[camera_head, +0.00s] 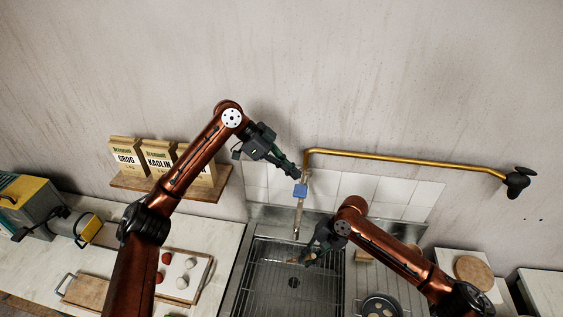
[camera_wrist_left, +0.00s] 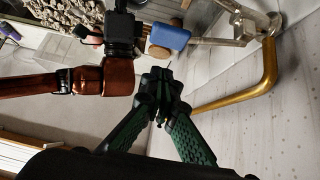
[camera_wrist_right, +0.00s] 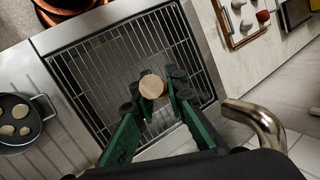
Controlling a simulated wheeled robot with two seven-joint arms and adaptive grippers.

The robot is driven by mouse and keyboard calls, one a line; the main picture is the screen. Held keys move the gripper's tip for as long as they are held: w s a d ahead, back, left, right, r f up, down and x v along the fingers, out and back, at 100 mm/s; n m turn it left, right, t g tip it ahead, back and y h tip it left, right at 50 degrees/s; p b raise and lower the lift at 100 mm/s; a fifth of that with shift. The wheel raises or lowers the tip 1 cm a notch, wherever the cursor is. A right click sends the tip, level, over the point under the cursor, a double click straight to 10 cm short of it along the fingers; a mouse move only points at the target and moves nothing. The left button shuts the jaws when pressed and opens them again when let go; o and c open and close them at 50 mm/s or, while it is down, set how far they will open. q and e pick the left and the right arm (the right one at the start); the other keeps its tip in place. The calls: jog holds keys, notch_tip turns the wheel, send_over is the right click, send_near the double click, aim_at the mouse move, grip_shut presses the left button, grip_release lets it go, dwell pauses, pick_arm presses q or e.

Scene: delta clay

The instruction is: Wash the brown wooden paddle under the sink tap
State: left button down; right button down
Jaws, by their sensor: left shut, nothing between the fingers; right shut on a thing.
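The brown wooden paddle (camera_wrist_right: 152,86) is in my right gripper (camera_wrist_right: 155,95), seen nearly end-on as a pale round face between the shut fingers. In the head view, my right gripper (camera_head: 311,256) holds it low over the metal sink (camera_head: 262,285), just below the tap spout (camera_head: 298,222). The tap has a brass pipe (camera_head: 400,159) and a blue block-like part (camera_head: 300,190). My left gripper (camera_head: 296,173) is shut and empty, close above the blue part. In the left wrist view, its fingertips (camera_wrist_left: 162,80) are near the blue part (camera_wrist_left: 168,38); I cannot tell whether they touch. No water stream is clearly visible.
A wire rack (camera_wrist_right: 95,65) lines the sink. A pan with pale pieces (camera_head: 381,305) stands to its right. A tray with red and white balls (camera_head: 203,275) lies on the left counter. A shelf (camera_head: 150,186) holds labelled bags. The tiled wall is close behind the tap.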

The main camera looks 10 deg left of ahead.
aim_at(304, 191)
pick_arm(q)
jog(key=f, duration=0.2)
jog(key=d+f, duration=0.1)
jog(key=f, duration=0.1)
jog(key=shift+f, duration=0.55)
pick_arm(e)
jog(key=shift+a, duration=0.1)
